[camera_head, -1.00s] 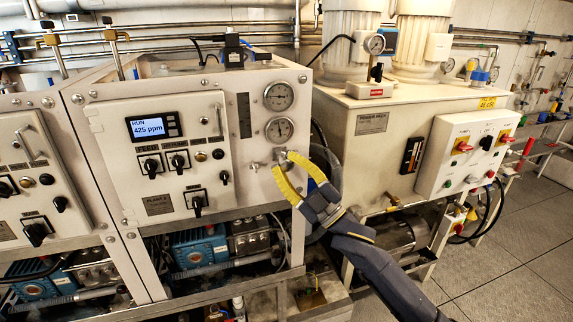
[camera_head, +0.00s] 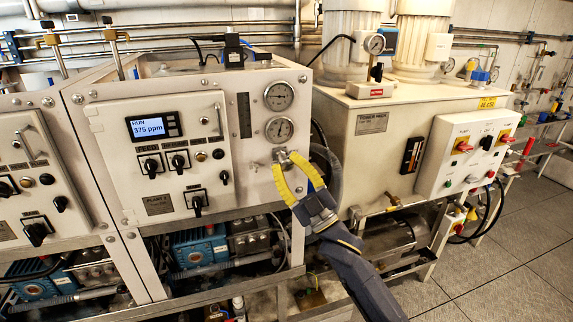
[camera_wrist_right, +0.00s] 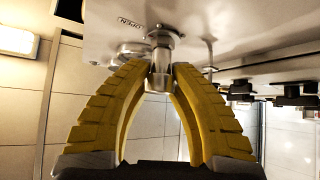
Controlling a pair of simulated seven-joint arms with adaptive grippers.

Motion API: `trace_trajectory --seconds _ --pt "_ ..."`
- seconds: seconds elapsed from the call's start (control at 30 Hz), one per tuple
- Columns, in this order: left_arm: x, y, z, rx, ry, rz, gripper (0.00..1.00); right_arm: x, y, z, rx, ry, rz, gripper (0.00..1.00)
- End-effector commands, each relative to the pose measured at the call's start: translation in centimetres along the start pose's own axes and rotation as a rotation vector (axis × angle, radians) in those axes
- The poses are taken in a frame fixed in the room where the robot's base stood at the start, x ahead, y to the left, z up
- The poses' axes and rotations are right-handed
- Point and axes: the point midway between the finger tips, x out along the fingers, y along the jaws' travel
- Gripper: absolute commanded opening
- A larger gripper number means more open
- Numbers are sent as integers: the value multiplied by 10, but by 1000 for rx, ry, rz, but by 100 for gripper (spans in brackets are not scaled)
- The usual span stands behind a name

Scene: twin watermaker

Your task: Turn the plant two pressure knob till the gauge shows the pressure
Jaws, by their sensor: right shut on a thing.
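The plant two panel (camera_head: 108,165) is a white cabinet front with a lit display (camera_head: 148,127) reading RUN and 375 ppm. Two round gauges, an upper one (camera_head: 279,96) and a lower one (camera_head: 279,129), sit at its right side. The metal pressure knob (camera_head: 282,156) is just below the lower gauge. My right gripper (camera_head: 286,162) has its yellow fingers shut on the knob. In the right wrist view the fingertips meet the silver knob (camera_wrist_right: 161,62) from both sides, beside the word OPEN. The gauge numbers are too small to read. My left gripper is out of view.
Several black switches, one of them here (camera_head: 197,201), are left of the knob. A white tank cabinet (camera_head: 345,140) and a control box (camera_head: 465,150) with red switches stand to the right. Blue pumps (camera_head: 200,248) sit below. Open floor lies at lower right.

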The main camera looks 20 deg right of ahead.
Motion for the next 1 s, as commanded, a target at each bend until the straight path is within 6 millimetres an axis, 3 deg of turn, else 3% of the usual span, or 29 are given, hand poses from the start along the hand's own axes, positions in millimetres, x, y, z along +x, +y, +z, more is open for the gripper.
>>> trace_trajectory --seconds 0.03,0.3,0.67,1.0 --pt "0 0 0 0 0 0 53 1 0 -6 4 13 1 25" --pt "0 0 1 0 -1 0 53 0 0 -3 2 6 0 53" --pt "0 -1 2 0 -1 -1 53 -6 0 -1 0 1 0 53" --pt "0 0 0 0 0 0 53 -57 0 -1 1 1 -1 53"
